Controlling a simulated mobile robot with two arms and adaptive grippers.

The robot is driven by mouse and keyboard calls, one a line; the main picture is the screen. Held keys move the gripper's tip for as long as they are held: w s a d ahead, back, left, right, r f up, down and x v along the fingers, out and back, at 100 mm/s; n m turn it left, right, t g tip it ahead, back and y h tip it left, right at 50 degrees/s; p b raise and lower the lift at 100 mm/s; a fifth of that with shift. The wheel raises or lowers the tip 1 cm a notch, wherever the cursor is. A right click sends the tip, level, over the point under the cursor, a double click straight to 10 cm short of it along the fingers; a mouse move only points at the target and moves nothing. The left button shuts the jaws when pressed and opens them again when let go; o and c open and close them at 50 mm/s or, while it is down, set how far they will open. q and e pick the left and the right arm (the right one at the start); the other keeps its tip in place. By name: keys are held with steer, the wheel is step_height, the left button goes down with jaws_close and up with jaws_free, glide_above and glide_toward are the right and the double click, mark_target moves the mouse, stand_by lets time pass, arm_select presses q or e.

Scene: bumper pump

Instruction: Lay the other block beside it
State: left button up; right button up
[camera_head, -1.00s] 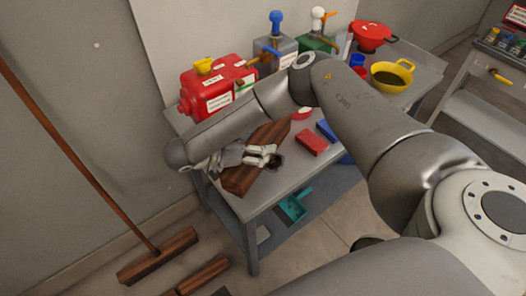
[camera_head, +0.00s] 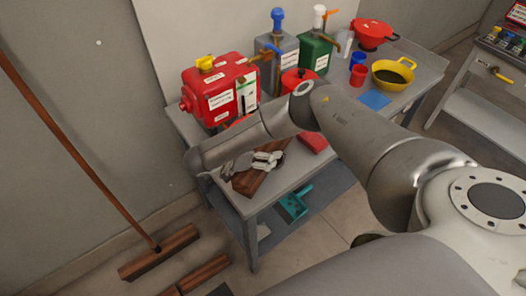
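A dark brown wooden block (camera_head: 252,183) lies near the front left of the table, partly under my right gripper. More brown wood shows at the gripper's far side (camera_head: 283,147); I cannot tell whether it is the same block or a second one. My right gripper (camera_head: 268,160) is low over the wood, its arm crossing from the right. Its fingertips are small and partly hidden, so I cannot tell whether it is open or holds wood. My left gripper is not in view.
A red jerrycan (camera_head: 222,88), a grey pump can (camera_head: 277,62) and a green one (camera_head: 316,52) line the back of the table (camera_head: 420,62). A red item (camera_head: 314,143) lies right of the gripper, partly behind my arm. A yellow funnel (camera_head: 393,74) stands at right.

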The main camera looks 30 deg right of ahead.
steer(key=o, duration=0.3)
steer(key=shift+a+r, duration=0.1)
steer(key=shift+a+r, duration=0.1)
steer(key=shift+a, duration=0.2)
steer(key=b+v, duration=0.2)
steer(key=v, duration=0.9)
steer(key=shift+a+r, duration=0.1)
steer(key=shift+r, duration=0.05)
